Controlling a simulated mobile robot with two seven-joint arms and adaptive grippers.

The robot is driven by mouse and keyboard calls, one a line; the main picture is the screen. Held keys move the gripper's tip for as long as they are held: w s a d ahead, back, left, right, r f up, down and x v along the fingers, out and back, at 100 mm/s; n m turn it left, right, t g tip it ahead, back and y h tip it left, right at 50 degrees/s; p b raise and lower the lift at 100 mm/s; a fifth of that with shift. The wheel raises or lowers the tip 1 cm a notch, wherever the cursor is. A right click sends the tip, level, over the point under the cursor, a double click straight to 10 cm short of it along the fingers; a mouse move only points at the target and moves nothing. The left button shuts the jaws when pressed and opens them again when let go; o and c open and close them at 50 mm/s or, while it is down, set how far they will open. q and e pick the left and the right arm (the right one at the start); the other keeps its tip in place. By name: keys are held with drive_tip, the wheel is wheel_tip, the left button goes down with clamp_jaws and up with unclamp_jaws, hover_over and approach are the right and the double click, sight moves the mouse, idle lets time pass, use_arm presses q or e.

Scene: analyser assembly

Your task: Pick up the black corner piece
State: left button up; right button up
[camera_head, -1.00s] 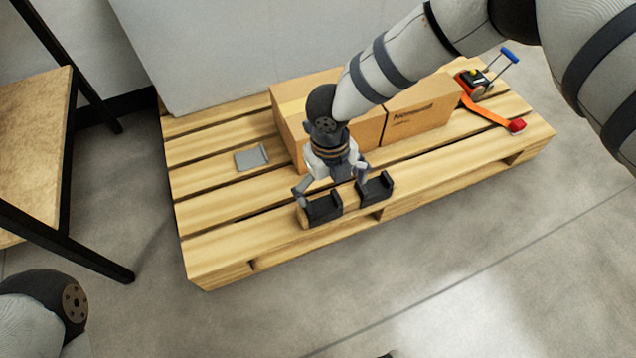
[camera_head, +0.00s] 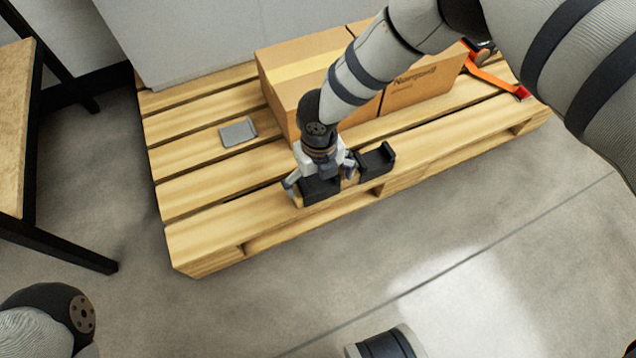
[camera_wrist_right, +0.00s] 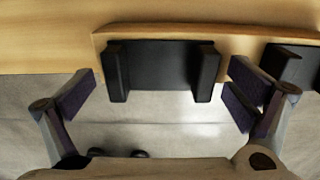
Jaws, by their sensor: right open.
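Two black corner pieces sit near the front edge of the wooden pallet. My right gripper (camera_head: 322,178) is over the left black corner piece (camera_head: 321,190), with one finger on each side of it. In the right wrist view this black corner piece (camera_wrist_right: 160,68) lies between the open fingers of the right gripper (camera_wrist_right: 160,93), with gaps on both sides. The other black corner piece (camera_head: 376,164) is just to the right, and part of it shows at the right edge of the wrist view (camera_wrist_right: 300,66). My left gripper is not in view.
The pallet (camera_head: 205,236) carries cardboard boxes (camera_head: 295,75) behind the gripper, a grey plate (camera_head: 238,132) to the left and an orange strap (camera_head: 490,78) at the right. A wooden table (camera_head: 14,120) stands at left. The floor in front is clear.

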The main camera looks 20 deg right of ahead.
drive_tip(key=shift+r, duration=0.1)
drive_tip(key=c, duration=1.1)
